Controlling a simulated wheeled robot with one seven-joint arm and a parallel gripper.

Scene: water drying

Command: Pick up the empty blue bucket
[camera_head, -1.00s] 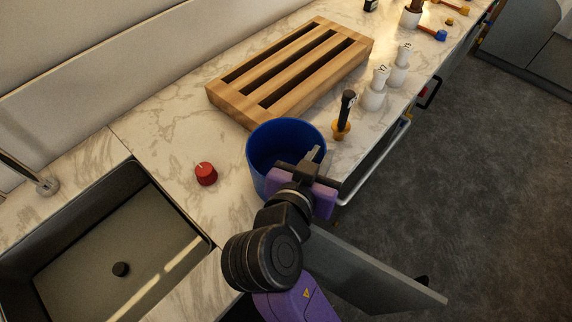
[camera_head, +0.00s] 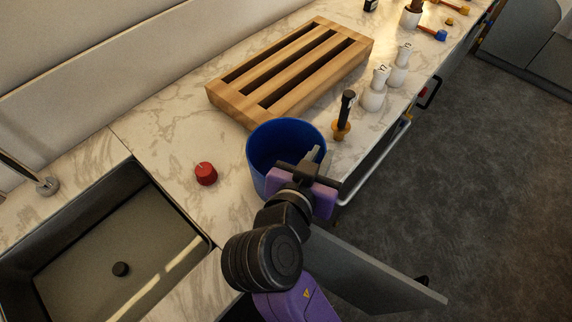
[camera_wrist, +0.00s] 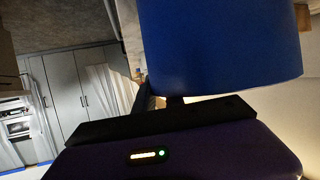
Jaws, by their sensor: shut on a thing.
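The blue bucket (camera_head: 258,160) stands upright on the marble counter, near its front edge and right of the sink. Its visible inside looks empty. My gripper (camera_head: 314,155) is at the bucket's front right rim, shut on the bucket wall. In the wrist view the blue bucket (camera_wrist: 220,45) fills the upper right, close beyond the dark gripper body. The fingertips are mostly hidden there by the bucket.
A slatted wooden rack (camera_head: 290,70) lies behind the bucket. A red knob-like item (camera_head: 205,174) is to its left, beside the sink (camera_head: 90,245). A black-handled tool (camera_head: 344,115) and white bottles (camera_head: 374,92) stand to its right. An open cabinet door (camera_head: 375,270) juts out below.

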